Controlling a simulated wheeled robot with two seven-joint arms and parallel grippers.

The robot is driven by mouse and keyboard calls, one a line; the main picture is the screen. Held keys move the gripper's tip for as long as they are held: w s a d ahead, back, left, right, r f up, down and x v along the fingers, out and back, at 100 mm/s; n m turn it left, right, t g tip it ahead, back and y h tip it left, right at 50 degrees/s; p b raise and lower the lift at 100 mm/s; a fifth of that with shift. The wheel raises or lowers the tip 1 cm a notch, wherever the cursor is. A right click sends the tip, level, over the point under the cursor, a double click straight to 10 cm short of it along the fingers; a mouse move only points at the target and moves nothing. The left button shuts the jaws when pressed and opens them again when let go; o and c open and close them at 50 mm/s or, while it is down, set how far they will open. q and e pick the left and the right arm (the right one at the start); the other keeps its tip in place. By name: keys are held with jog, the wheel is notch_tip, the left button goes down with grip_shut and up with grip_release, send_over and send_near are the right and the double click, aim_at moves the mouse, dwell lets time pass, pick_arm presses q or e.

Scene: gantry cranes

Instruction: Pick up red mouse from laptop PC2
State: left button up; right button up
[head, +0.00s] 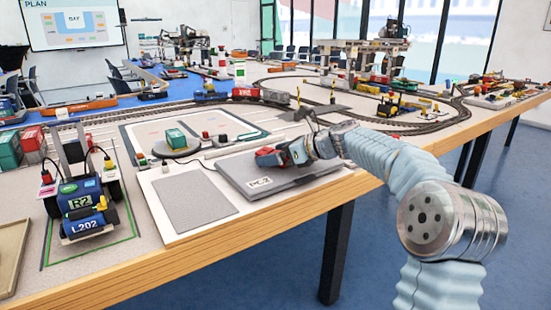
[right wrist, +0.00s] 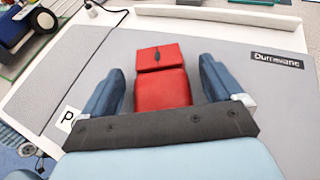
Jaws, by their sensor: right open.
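In the right wrist view the red mouse (right wrist: 161,75) sits between the two blue fingers of my right gripper (right wrist: 163,82), with a gap on each side. My right gripper (head: 283,155) is open and low over the laptop (right wrist: 225,62), its fingers around the mouse and apart from it. The rear of the mouse is partly hidden by the gripper's dark palm. My left gripper does not show in the head view.
A grey pad (head: 194,197) lies left of the laptop on a white board. A green block (head: 176,138) on a round base is behind. Model tracks and cranes (head: 362,45) fill the table's back. The wooden table edge (head: 250,225) runs in front.

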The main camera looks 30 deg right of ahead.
jog(key=shift+c, duration=0.4)
jog(key=c, duration=1)
jog(key=shift+r, duration=0.1)
